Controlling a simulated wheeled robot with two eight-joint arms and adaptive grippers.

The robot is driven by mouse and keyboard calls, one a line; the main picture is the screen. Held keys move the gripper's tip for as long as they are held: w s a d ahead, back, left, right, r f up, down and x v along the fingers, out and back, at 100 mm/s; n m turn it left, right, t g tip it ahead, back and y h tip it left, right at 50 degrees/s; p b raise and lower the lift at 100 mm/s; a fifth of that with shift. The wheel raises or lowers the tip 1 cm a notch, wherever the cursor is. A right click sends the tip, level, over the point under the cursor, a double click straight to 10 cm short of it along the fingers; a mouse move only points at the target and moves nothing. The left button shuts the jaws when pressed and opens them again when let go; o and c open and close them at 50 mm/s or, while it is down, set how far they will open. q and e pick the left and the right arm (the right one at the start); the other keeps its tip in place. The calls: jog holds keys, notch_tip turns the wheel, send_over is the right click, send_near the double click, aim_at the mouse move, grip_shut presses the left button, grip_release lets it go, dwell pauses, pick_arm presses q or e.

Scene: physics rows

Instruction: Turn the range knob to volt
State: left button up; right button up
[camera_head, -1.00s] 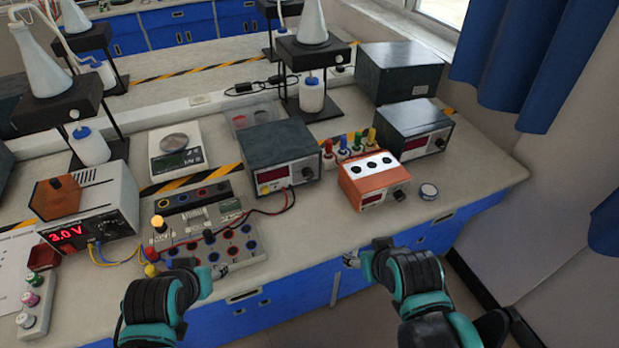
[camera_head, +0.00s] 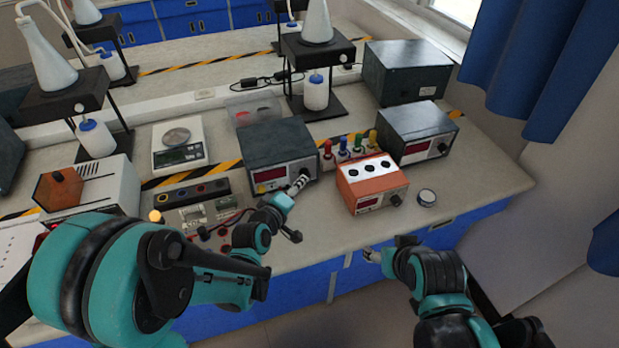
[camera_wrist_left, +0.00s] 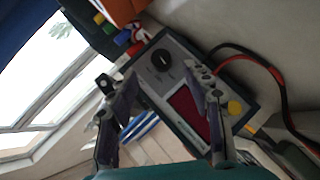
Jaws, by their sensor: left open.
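The dark grey meter box (camera_head: 280,146) with a red display stands mid-bench. In the left wrist view its front panel (camera_wrist_left: 185,85) fills the middle, with a round black range knob (camera_wrist_left: 162,60) beside the red display. The knob's markings are too small to read. My left gripper (camera_head: 299,183) is in front of the meter's right lower front, close to the knob, which it mostly hides in the head view. In the wrist view the left gripper (camera_wrist_left: 155,85) is open and empty, its fingers spread on either side of the knob. My right gripper (camera_head: 372,256) is at the bench's front edge; its jaws are unclear.
An orange unit (camera_head: 371,183) stands right of the meter, with coloured plugs (camera_head: 348,147) behind it. Red and black leads (camera_wrist_left: 265,75) run from the meter's panel. A circuit board (camera_head: 195,200) lies left, partly behind my arm.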

pick_arm(q)
jog(key=b+x, duration=0.2)
jog(key=x, duration=0.4)
jog(key=shift+w+f, duration=0.15)
jog(key=shift+f, duration=0.05)
jog(key=shift+w+d+f, duration=0.15)
jog(key=shift+w+d, duration=0.1)
jog(key=shift+w, duration=0.3)
grip_shut()
